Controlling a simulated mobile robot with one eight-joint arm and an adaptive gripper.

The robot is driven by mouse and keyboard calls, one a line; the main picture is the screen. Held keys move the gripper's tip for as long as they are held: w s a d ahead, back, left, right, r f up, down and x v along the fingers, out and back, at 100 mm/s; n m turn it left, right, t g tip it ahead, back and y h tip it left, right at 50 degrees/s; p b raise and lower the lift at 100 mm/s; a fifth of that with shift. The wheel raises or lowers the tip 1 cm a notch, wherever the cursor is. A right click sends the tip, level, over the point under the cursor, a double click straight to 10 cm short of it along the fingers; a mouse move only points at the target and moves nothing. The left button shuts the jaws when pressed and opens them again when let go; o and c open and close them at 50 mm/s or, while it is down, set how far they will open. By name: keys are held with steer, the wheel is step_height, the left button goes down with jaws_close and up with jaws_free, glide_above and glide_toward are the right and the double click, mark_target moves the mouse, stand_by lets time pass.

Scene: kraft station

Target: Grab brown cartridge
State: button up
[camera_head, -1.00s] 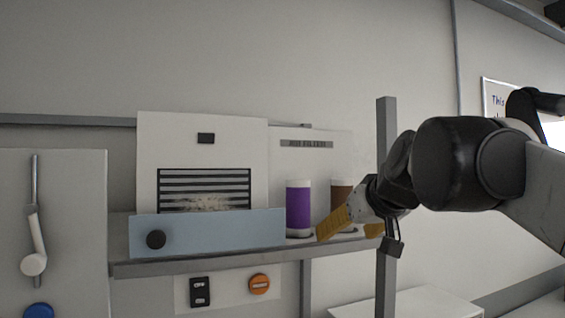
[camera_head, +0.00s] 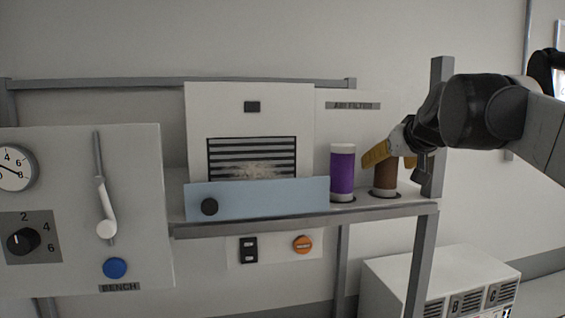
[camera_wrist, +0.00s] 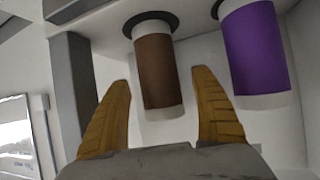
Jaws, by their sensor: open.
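The brown cartridge (camera_head: 385,175) stands upright at the right end of the shelf, partly hidden behind my gripper. In the wrist view the brown cartridge (camera_wrist: 157,72) has pale ends and its base meets a dark round seat. My gripper (camera_head: 391,158) is open, with yellow-orange fingers. In the wrist view my gripper (camera_wrist: 163,105) has one finger on each side of the cartridge, with visible gaps on both sides. How deep the cartridge sits between the fingers is hard to tell. A purple cartridge (camera_head: 342,172) with white ends stands to the left; it also shows in the wrist view (camera_wrist: 255,48).
The shelf (camera_head: 300,222) has a grey post (camera_head: 438,120) at its right end, close to my gripper. A filter box with a blue-grey flap (camera_head: 260,198) stands left of the cartridges. A control panel (camera_head: 145,190) is at far left, and a white cabinet (camera_head: 440,265) at lower right.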

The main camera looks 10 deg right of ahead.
steer(key=shift+x, duration=0.85)
steer(key=shift+s, duration=0.25)
steer(key=c, duration=1.4)
steer(key=shift+r, duration=0.1)
steer(key=shift+c, duration=0.2)
